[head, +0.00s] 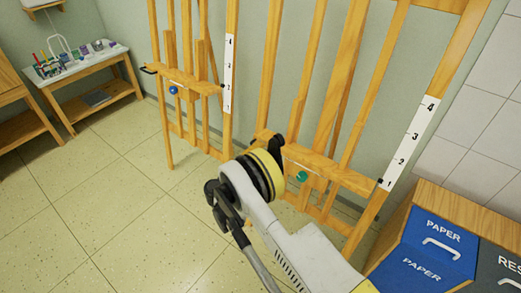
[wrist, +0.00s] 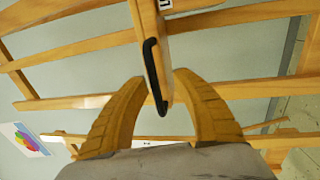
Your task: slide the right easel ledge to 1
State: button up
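The right easel's wooden ledge (head: 340,174) carries a green knob (head: 302,176). A small black marker at its right end sits level with, or very close to, the 1 on the white scale strip (head: 410,144). In the wrist view, a black handle (wrist: 151,58) runs along the end of a wooden bar. My gripper (wrist: 160,80) is open, with yellow fingers on either side of the handle and visible gaps to both. I cannot tell whether the handle is at fingertip depth. In the head view my arm hides the ledge's left part and the fingertips.
The left easel has its own ledge (head: 190,82) with a blue knob (head: 173,90). A blue paper bin (head: 432,232) stands close at lower right. A table with art supplies (head: 80,67) is at the far left. The tiled floor at left is clear.

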jog(key=v, duration=1.2)
jog(key=shift+r, duration=0.15)
jog(key=w+d+r+m+g+y, duration=0.3)
jog(key=d+r+g, duration=0.2)
jog(key=d+r, duration=0.9)
jog(key=s+d+r+m+g+y, duration=0.2)
jog(key=s+d+r+y, duration=0.1)
jog(key=s+d+r, duration=0.6)
jog(key=s+d+r+m+y, duration=0.1)
jog(key=s+m+y, duration=0.1)
jog(key=s, duration=0.9)
jog(key=s+r+m+y, duration=0.1)
jog(key=s+m+y, duration=0.2)
jog(key=s, duration=0.8)
jog(key=shift+s+d+r, duration=0.2)
jog(key=shift+d+r, duration=0.15)
jog(key=shift+d, duration=0.05)
